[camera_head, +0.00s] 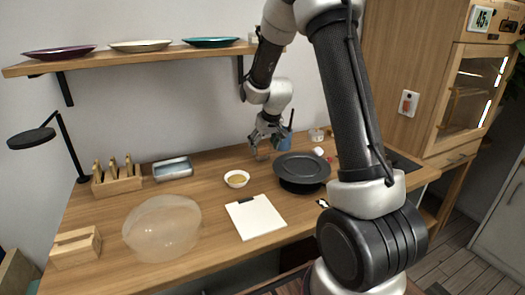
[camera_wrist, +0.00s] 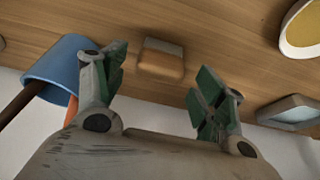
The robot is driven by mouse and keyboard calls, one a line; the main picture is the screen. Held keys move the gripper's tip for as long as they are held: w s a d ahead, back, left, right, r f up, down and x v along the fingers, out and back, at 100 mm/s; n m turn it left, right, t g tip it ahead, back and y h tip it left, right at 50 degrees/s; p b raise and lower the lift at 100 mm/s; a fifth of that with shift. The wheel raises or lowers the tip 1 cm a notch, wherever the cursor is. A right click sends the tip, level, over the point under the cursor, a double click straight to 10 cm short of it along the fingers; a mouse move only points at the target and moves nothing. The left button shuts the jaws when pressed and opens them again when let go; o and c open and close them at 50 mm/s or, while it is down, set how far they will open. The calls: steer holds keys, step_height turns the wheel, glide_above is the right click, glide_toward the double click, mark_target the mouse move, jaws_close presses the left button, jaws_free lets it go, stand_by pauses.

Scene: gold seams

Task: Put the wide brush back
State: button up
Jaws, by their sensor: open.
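My gripper (camera_head: 266,140) is at the back of the wooden table, beside a blue cup (camera_head: 284,142). In the wrist view its two green-padded fingers (camera_wrist: 165,88) are spread with nothing held. A small block-like brownish thing with a greyish edge (camera_wrist: 162,60) shows between and beyond the fingers, apart from them. The blue cup (camera_wrist: 58,68) is at the left in the wrist view, partly behind a finger, with a dark handle (camera_wrist: 18,106) and an orange one (camera_wrist: 70,112) sticking out. I cannot tell which thing is the wide brush.
A black round dish (camera_head: 301,168) and a small bowl (camera_head: 237,179) stand near my gripper. A white clipboard (camera_head: 255,217), translucent dome (camera_head: 162,227), slotted wooden rack (camera_head: 118,182), grey tin (camera_head: 172,167) and wooden box (camera_head: 75,247) are further off. A shelf (camera_head: 150,56) hangs above.

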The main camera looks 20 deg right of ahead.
steer(key=s+a+r, duration=0.1)
steer(key=s+r, duration=1.2)
steer(key=r, duration=0.2)
steer(key=s+r, duration=0.1)
steer(key=s, duration=1)
steer(key=s+a+r, duration=0.1)
steer(key=s+r, duration=0.1)
steer(key=s, duration=1)
steer(key=shift+r, duration=0.25)
steer(key=shift+s, duration=0.1)
